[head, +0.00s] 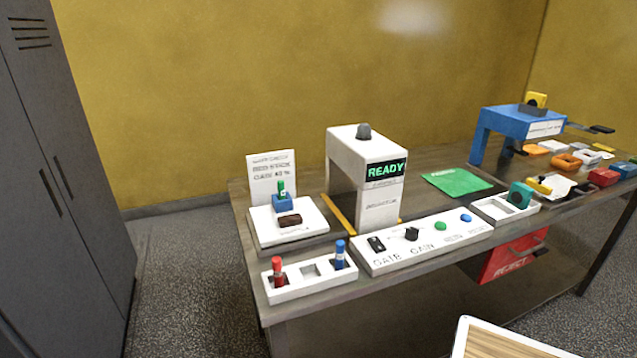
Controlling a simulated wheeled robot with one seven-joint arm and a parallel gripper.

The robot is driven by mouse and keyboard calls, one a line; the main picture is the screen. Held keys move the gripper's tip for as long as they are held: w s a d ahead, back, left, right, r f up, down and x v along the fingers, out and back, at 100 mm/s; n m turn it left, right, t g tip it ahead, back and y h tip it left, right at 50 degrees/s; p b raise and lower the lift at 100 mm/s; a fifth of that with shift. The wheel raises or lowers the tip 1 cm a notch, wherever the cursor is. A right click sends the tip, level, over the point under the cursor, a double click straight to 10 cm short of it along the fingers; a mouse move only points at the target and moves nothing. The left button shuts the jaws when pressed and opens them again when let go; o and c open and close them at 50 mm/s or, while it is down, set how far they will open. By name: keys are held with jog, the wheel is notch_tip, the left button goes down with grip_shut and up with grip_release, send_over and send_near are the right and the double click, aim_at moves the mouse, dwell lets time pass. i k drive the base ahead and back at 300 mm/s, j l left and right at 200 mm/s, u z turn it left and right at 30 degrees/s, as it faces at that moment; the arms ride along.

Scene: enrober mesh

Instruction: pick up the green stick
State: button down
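The green stick (281,188) stands upright in a blue block (283,204) at the left end of the table. The block sits on a white stand (265,233) in front of an upright white sign (268,170). A dark brown piece (290,220) lies on the stand just in front of the block. My gripper is not in view.
A white rack (308,290) at the front left holds a red stick (277,271) and a blue stick (340,254), with an empty slot between. A white machine reading READY (378,215) stands right of the stand. A control panel (425,254) lies along the front edge.

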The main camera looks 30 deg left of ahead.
aim_at(281, 183)
jog(key=u, duration=1.75)
jog(key=z, duration=0.35)
jog(key=j+z, duration=0.35)
jog(key=j, duration=0.2)
jog(key=j+z, duration=0.4)
jog(key=j, duration=0.15)
jog(key=j+z, duration=0.1)
jog(key=j, duration=1.4)
jog(key=k, duration=0.05)
